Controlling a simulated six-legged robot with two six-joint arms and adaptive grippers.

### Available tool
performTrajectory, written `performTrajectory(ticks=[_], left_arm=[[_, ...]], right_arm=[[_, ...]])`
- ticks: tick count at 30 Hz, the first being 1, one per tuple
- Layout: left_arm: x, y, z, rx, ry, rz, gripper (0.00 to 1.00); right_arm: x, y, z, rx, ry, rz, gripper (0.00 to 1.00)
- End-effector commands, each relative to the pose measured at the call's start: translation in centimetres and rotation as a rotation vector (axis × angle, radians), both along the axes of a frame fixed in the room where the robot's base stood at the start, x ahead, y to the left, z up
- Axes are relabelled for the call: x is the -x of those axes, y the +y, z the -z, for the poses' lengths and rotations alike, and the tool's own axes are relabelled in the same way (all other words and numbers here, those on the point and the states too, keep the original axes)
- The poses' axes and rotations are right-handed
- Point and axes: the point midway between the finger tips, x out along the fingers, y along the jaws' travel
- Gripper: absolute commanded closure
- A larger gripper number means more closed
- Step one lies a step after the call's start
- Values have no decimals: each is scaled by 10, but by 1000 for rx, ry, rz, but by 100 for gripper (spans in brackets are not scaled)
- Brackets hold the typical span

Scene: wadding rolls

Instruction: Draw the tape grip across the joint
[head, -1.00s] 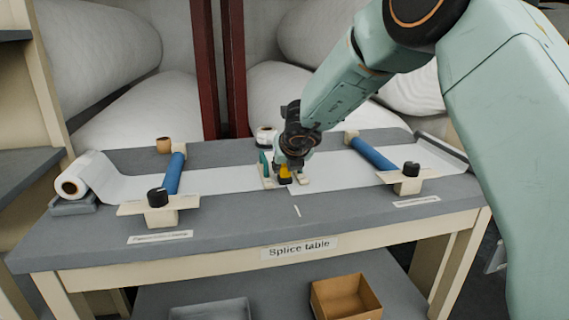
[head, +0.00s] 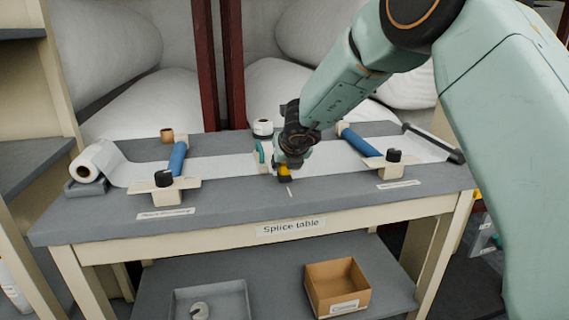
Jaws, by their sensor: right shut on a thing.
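My right gripper (head: 283,167) reaches down to the middle of the splice table, at the near edge of the white web (head: 217,168). It is shut on a small yellow piece, which looks like the tape grip (head: 285,172); its lower part is dark. A small green and cream fixture (head: 261,154) stands just left of the gripper. The joint in the web is hidden behind the gripper and wrist. The web runs left and right under two blue bars, the left bar (head: 178,158) and the right bar (head: 359,145). My left gripper is not in view.
A white roll (head: 92,163) sits at the table's left end. A small white roll (head: 263,128) and a brown core (head: 167,135) stand at the back. Black knobs top the clamp blocks. A cardboard box (head: 337,288) lies on the lower shelf.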

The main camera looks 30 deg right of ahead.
Motion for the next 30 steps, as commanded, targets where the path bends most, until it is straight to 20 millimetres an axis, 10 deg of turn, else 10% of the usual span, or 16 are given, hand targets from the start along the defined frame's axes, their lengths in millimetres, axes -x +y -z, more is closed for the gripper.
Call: performTrajectory(ticks=[16, 17, 30], left_arm=[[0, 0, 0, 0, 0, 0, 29], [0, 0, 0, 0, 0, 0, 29], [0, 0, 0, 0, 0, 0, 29]], right_arm=[[0, 0, 3, 0, 7, 1, 100], [0, 0, 3, 0, 7, 1, 73], [1, 0, 1, 0, 3, 1, 51]])
